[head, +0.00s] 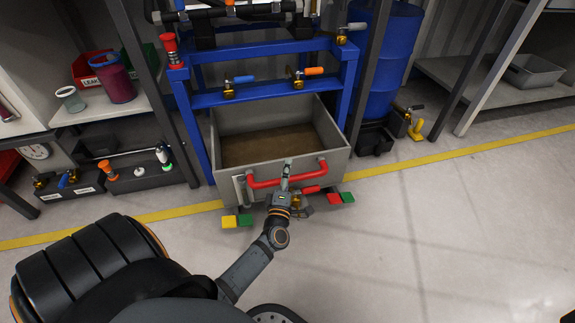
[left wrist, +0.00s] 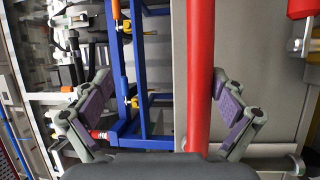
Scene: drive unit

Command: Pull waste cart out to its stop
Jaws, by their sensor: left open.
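The waste cart (head: 235,190) is an open grey bin with brown liquid inside. It stands in the lower part of the blue frame. Its red handle (head: 263,184) runs across the front wall. My left gripper (head: 286,172) is open at the middle of the handle. In the left wrist view, the red handle (left wrist: 202,70) runs between the spread fingers of my left gripper (left wrist: 160,98), close to the right finger. I cannot tell whether that finger touches it. My gripper hides part of the handle in the head view. My right gripper is not in view.
The blue frame (head: 182,105) surrounds the cart and carries valves above it. A yellow line (head: 450,157) crosses the floor. The floor at right is clear.

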